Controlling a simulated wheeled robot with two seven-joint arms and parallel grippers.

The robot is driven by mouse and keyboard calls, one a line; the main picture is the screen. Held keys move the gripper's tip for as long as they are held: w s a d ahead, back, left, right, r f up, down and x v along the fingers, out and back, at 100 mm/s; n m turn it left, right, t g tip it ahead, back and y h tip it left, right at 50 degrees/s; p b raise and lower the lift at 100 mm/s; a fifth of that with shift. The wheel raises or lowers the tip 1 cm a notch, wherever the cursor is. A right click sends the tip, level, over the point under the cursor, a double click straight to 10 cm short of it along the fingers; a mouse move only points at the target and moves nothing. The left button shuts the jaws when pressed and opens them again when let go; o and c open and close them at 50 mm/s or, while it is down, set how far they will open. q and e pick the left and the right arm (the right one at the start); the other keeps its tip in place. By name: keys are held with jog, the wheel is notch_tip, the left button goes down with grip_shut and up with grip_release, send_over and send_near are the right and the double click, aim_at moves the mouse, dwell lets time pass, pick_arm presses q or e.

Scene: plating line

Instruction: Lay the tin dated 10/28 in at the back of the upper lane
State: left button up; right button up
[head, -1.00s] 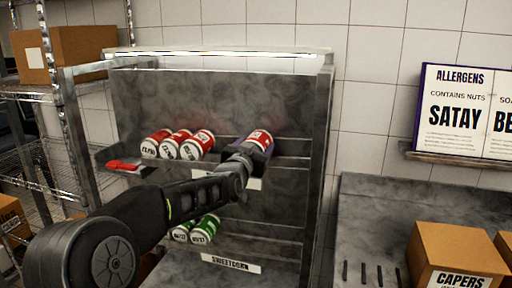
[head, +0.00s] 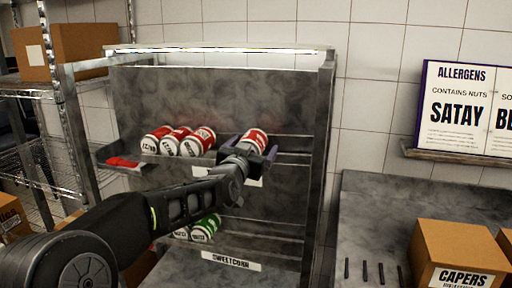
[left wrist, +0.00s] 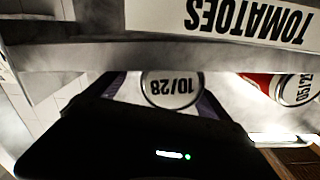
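The tin dated 10/28 (head: 256,137), red with a white end, lies in the upper lane (head: 293,160), right of the other red tins. Its dated end (left wrist: 171,88) faces the left wrist camera, upside down. My left gripper (head: 249,149) is around this tin from the front. Its purple fingers are spread wider than the tin, with a gap showing beside it, so it looks open. Three red tins (head: 198,141) lie side by side left of the gripper; one shows in the left wrist view (left wrist: 297,90). My right gripper is not in view.
A lower lane with green tins (head: 206,228) and a SWEETCORN label (head: 231,261) is partly behind my arm. A red flat object (head: 124,162) lies at the upper lane's left end. The TOMATOES label (left wrist: 220,18) is close to the left wrist camera. A CAPERS box (head: 458,255) stands right.

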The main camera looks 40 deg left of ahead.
pick_arm(q)
jog(key=b+v, duration=0.1)
jog(key=v, duration=0.3)
jog(key=shift+s+d+r, duration=0.1)
jog(key=shift+s, duration=0.1)
dwell(0.4)
